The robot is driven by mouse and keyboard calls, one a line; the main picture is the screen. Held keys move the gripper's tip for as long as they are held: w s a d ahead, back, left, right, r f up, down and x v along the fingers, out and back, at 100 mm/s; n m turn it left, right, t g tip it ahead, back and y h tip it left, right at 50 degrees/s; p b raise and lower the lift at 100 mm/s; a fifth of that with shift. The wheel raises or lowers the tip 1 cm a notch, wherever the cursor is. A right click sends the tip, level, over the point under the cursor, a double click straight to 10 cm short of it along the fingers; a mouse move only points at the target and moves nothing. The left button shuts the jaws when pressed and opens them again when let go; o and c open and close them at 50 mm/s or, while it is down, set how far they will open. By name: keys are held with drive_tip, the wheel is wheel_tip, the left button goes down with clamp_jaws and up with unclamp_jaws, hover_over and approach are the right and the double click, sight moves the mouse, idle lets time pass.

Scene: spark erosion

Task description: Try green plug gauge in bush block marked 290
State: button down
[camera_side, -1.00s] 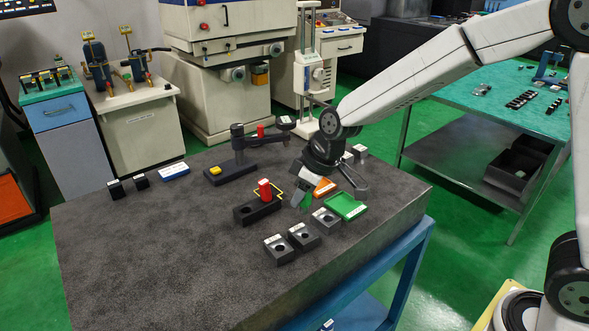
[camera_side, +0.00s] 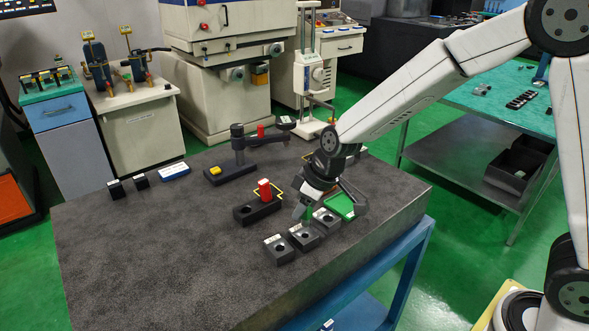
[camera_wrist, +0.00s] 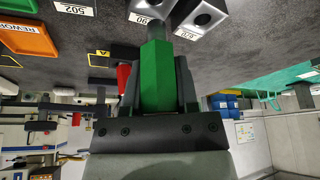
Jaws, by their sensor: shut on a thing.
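My gripper (camera_wrist: 158,92) is shut on the green plug gauge (camera_wrist: 157,65), with a finger on each side of its green handle. The gauge's grey end points toward a bush block (camera_wrist: 148,6) at the top of the wrist view. In the side view, three grey bush blocks stand in a row: front (camera_side: 278,249), middle (camera_side: 304,236) and rear (camera_side: 326,220). My gripper is above the middle and rear ones; contact cannot be told.
A red plug gauge (camera_side: 265,188) stands at a dark block (camera_side: 252,212) left of my gripper. A green tray (camera_side: 345,204) is close behind the gripper. An orange REWORK tray (camera_wrist: 28,40) shows in the wrist view. The table's left front (camera_side: 150,270) is clear.

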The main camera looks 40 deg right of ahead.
sight(302, 218)
drive_tip(key=shift+f, duration=1.35)
drive_tip(key=shift+f, duration=0.4)
idle(1.2)
drive_tip(key=shift+r, duration=0.45)
drive_tip(key=shift+r, duration=0.5)
drive_tip(key=shift+r, duration=0.2)
drive_tip(key=shift+r, duration=0.4)
drive_tip(key=shift+r, duration=0.35)
drive_tip(key=shift+r, duration=0.35)
drive_tip(key=shift+r, duration=0.3)
